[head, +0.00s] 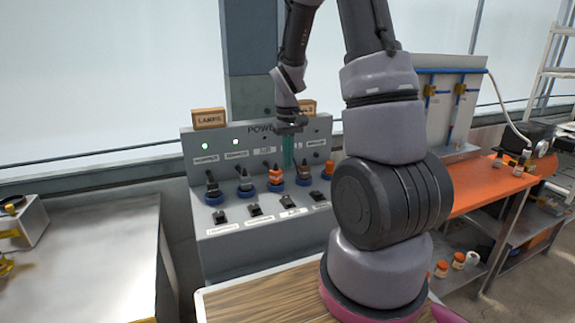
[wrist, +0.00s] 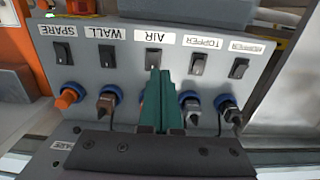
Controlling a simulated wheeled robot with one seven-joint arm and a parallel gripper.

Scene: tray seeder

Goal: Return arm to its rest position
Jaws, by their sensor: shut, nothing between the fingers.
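My gripper (head: 288,152) is in front of the grey power panel (head: 230,140), its teal fingers pointing down over the row of plugs. In the wrist view the teal fingers (wrist: 163,85) are together and empty, covering part of the middle plug and reaching toward the black AIR switch (wrist: 152,58). I cannot tell whether the tips touch anything. My arm is stretched out from the base, its upper links rising out of the top of the head view.
Several plugs in blue collars (head: 213,188) stand along the panel, above black switches (head: 255,209). Two green lamps are lit at its left. A steel table (head: 80,250) is at left, an orange bench (head: 480,180) at right. A wooden top (head: 265,300) lies in front.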

